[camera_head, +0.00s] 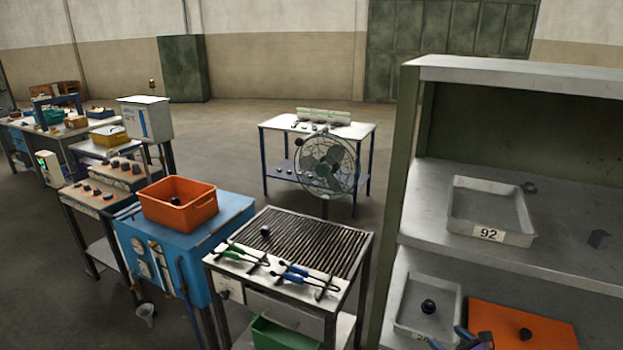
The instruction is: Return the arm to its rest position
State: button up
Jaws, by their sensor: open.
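My gripper (462,338) shows only in part at the bottom edge of the head view, right of centre. Its dark fingers with blue and purple parts appear spread apart, with nothing seen between them. It is in front of the lower shelf, near a grey tray (406,318) holding a dark round billet (428,306) and near an orange tray (560,340) with another dark piece (525,334). The rest of my arm is out of view.
A grey shelf unit (411,150) stands at right, with tray 92 (470,181) on its upper shelf. A grill table (340,232) with tongs, a blue machine with an orange bin (180,212), and a fan (327,165) stand left. Open floor (225,140) lies behind.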

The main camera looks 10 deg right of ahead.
jog(key=a+r+n+g+y, duration=0.25)
jog(key=a+r+n, duration=0.3)
jog(key=a, duration=0.35)
jog(key=s+a+r+n+g+y, duration=0.1)
jog(key=a+r+n+g+y, duration=0.2)
jog(key=a+r, duration=0.45)
jog(key=a+r+n+g+y, duration=0.1)
jog(key=a+r+n+y, duration=0.4)
jog(key=a, duration=0.6)
jog(key=s+a+r+n+g+h, duration=0.1)
jog(key=s+a+n+g+h, duration=0.25)
jog(key=s+a+n, duration=0.55)
jog(key=s+a+r+n+g+h, duration=0.25)
jog(key=s+n+g, duration=0.2)
jog(key=s, duration=0.75)
jog(key=s+d+n+g+h, duration=0.1)
jog(key=s+d+n+h, duration=0.4)
jog(key=s, duration=0.8)
jog(key=d+h, duration=0.2)
jog(key=d, duration=0.2)
jog(key=shift+s+r+h, duration=0.2)
jog(key=shift+h, duration=0.15)
